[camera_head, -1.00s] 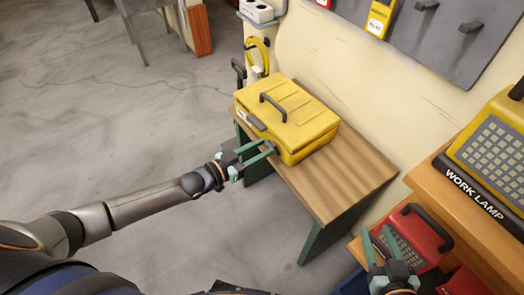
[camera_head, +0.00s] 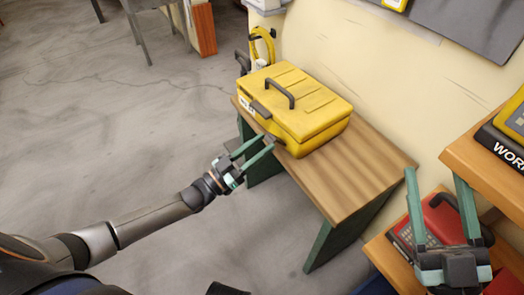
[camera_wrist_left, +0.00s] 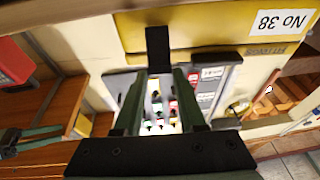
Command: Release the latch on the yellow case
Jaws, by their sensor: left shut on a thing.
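The yellow case (camera_head: 300,104) sits with its lid down on a small wooden table, its dark handle on top. A dark latch part (camera_head: 261,110) is on its front, beside a small white label. My left gripper (camera_head: 267,142) is at the case's front right part, its fingers closing on a dark latch (camera_head: 279,141). My right gripper (camera_head: 434,176) is open and empty at lower right.
The wooden table top (camera_head: 355,172) is bare right of the case. A red case (camera_head: 440,222) sits on a low shelf behind my right gripper. A wooden shelf with a yellow device stands at right. A yellow cable (camera_head: 262,42) hangs on the wall.

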